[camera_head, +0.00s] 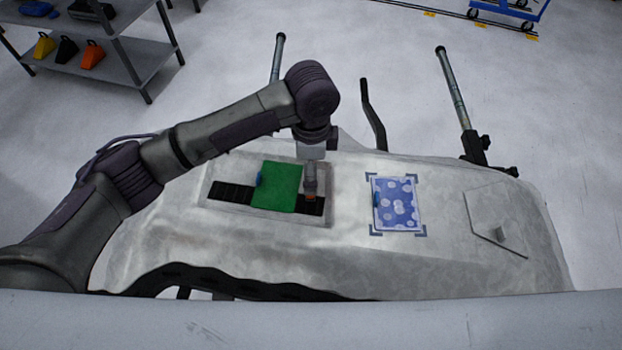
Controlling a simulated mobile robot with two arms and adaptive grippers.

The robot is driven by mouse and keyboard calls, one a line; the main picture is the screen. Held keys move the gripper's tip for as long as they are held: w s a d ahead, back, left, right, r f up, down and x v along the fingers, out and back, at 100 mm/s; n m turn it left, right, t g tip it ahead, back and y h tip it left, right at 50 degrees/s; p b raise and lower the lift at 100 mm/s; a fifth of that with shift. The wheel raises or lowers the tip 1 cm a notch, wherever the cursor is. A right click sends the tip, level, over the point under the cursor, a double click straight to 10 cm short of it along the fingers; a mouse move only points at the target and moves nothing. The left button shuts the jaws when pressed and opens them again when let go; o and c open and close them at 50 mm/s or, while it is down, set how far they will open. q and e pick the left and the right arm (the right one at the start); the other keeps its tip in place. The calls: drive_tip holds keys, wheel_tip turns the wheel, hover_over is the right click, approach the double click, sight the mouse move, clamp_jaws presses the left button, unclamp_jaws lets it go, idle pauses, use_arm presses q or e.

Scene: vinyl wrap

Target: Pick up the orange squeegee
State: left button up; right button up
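An orange wedge-shaped piece (92,55), which looks like the orange squeegee, sits on the lower shelf at the upper left. My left arm reaches in from the left, over the large pale panel (450,260). My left gripper (311,192) points down beside the right edge of a green sheet (276,187), far from the shelf. A small red-orange patch shows at the gripper's tip; I cannot tell whether it is a held piece or part of the surface. The finger gap is too small to make out. My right gripper is not in view.
The grey shelf (150,62) also holds yellow (44,46) and black (67,51) wedges. A blue patterned sheet (397,203) lies on the panel between corner marks. Metal posts (452,88) rise behind the panel. A blue cart (510,9) stands far back; the floor between is clear.

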use_arm(q)
drive_tip(key=f, duration=0.5)
drive_tip(key=shift+w, duration=0.25)
drive_tip(key=shift+c, duration=0.3)
drive_tip(key=c, duration=1.1)
drive_tip(key=shift+c, duration=0.2)
drive_tip(key=shift+r, duration=0.2)
drive_tip(key=shift+r, duration=0.25)
drive_tip(key=r, duration=0.3)
drive_tip(key=shift+d+r, duration=0.25)
drive_tip(key=shift+r, duration=0.05)
drive_tip(key=s+d+r, duration=0.1)
drive_tip(key=d+r, duration=0.2)
drive_tip(key=d, duration=0.2)
drive_tip(key=s+d+r+b, duration=0.1)
drive_tip(key=d+r, duration=0.2)
drive_tip(key=d, duration=0.3)
drive_tip(key=shift+s+r, duration=0.3)
drive_tip(key=shift+s, duration=0.05)
